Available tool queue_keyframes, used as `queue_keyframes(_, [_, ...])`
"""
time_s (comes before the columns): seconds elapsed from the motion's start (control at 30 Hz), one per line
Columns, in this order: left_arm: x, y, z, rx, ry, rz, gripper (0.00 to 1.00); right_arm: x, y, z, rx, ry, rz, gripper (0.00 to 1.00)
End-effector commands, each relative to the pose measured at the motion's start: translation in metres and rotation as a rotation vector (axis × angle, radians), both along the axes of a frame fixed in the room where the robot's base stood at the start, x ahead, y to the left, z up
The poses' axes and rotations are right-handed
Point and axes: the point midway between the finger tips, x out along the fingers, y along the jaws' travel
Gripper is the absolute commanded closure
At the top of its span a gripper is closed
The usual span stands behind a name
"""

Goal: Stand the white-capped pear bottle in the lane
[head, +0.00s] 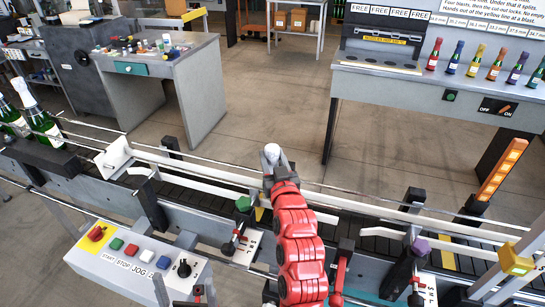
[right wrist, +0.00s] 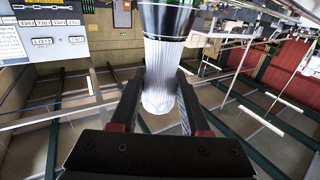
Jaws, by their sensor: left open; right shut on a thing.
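My right gripper (right wrist: 165,85) is shut on the white-capped pear bottle. In the head view, the white top (head: 271,152) shows at the end of my red arm, above the far side of the conveyor; the rest of the bottle is hidden. The lane (head: 382,246) is a dark slatted belt between pale rails. Whether the bottle touches it cannot be seen.
Dark green bottles (head: 44,127) stand on the conveyor's left end. A white angled plate (head: 115,157) is beside the rails. A control panel (head: 140,262), levers and an orange lamp post (head: 503,169) flank the lane. Open floor lies behind.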

Motion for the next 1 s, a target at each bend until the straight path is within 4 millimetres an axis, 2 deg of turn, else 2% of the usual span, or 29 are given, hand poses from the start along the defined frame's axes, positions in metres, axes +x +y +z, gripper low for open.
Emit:
queue_keyframes(0.3, [0.0, 0.0, -0.005, 0.0, 0.0, 0.0, 0.0, 0.0, 0.0, -0.006, 0.001, -0.003, 0.0, 1.0])
queue_keyframes(0.33, [0.0, 0.0, -0.005, 0.0, 0.0, 0.0, 0.0, 0.0, 0.0, -0.005, 0.001, -0.003, 0.0, 0.52])
queue_keyframes(0.5, [0.0, 0.0, -0.004, 0.0, 0.0, 0.0, 0.0, 0.0, 0.0, -0.005, 0.0, -0.002, 0.0, 0.22])
queue_keyframes(0.53, [0.0, 0.0, -0.004, 0.0, 0.0, 0.0, 0.0, 0.0, 0.0, -0.005, 0.0, -0.002, 0.0, 0.19])
queue_keyframes(0.83, [0.0, 0.0, -0.005, 0.0, 0.0, 0.0, 0.0, -0.001, 0.0, -0.007, 0.0, 0.0, 0.0, 0.19])
queue_keyframes(1.0, [0.0, 0.0, -0.011, 0.0, 0.0, 0.0, 0.0, -0.013, -0.002, -0.008, 0.0, 0.0, 0.001, 0.19])
